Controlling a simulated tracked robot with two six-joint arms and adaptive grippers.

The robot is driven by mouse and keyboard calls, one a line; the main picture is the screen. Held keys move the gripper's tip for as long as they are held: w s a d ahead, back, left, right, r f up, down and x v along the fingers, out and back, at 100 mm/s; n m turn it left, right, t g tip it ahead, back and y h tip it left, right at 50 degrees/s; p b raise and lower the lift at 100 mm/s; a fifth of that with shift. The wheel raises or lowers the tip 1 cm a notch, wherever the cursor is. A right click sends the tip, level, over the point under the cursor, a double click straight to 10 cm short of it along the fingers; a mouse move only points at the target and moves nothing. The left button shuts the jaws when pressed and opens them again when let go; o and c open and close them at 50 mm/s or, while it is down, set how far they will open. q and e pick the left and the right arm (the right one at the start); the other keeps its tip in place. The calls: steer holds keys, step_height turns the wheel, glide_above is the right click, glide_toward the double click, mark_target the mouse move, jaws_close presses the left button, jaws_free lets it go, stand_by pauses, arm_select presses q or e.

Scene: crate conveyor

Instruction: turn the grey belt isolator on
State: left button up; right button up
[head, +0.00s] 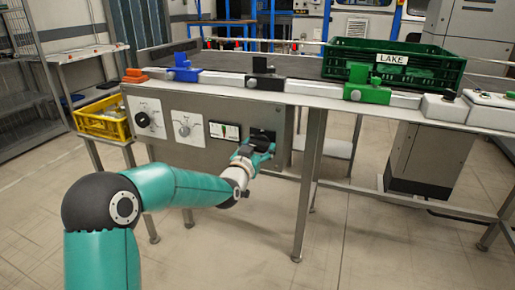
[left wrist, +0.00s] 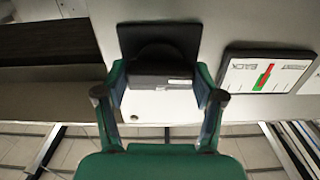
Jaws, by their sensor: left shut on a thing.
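My left gripper (head: 262,150) is at the right end of the grey control panel under the conveyor. There it is shut on a dark rotary knob (left wrist: 160,72) that stands out from a square black plate (left wrist: 130,38). The knob has a small white mark, and one finger lies on each side of it. In the head view the black plate (head: 262,133) is partly covered by the gripper. A grey knob (head: 184,130) on a white plate sits further left. I cannot read labels that tell which knob is the belt isolator. My right gripper is not in view.
A black knob (head: 143,119) is at the panel's left. A small display (head: 224,131) with a red and green mark is beside the held knob; it also shows in the wrist view (left wrist: 264,74). A green crate (head: 440,72) marked LAKE is on the conveyor. A yellow crate (head: 92,122) stands left.

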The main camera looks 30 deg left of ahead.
arm_select(q)
steer(key=m+b, duration=0.1)
steer(key=m, duration=0.2)
steer(key=shift+f+b, duration=0.15)
steer(key=shift+b, duration=0.15)
steer(key=m, duration=0.4)
steer(key=shift+b, duration=0.4)
steer(key=m, duration=0.5)
steer(key=shift+d+m, duration=0.15)
steer(key=shift+m, duration=0.15)
steer(key=shift+f+m, duration=0.15)
steer(key=shift+m, duration=2.15)
steer(key=shift+d+f, duration=0.1)
steer(key=o, duration=1.1)
steer(key=shift+o, duration=0.2)
steer(key=shift+r, duration=0.2)
